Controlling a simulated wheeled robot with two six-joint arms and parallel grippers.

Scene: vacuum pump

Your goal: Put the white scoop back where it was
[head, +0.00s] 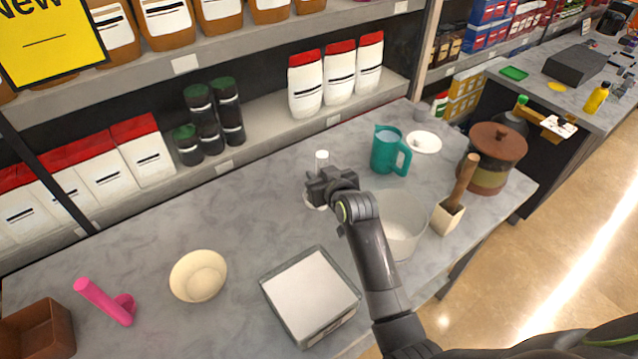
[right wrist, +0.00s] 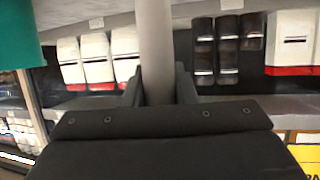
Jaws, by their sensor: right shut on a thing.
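My right gripper (head: 328,184) is over the middle of the grey table, shut on an upright white rod that looks like the handle of the white scoop (head: 322,158). Its top stands up above the fingers. A white rounded part shows just below the gripper, mostly hidden; I cannot tell whether it is the scoop's bowl or touches the table. In the right wrist view the pale handle (right wrist: 156,50) runs between the two fingers (right wrist: 159,88). My left gripper is not in view.
Near the gripper are a teal pitcher (head: 385,151), a clear container (head: 402,232), a white saucer (head: 424,142) and a wooden-handled tool in a pale block (head: 447,216). A scale (head: 310,290), cream bowl (head: 198,276) and pink object (head: 105,301) stand nearer. The table left of the gripper is clear.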

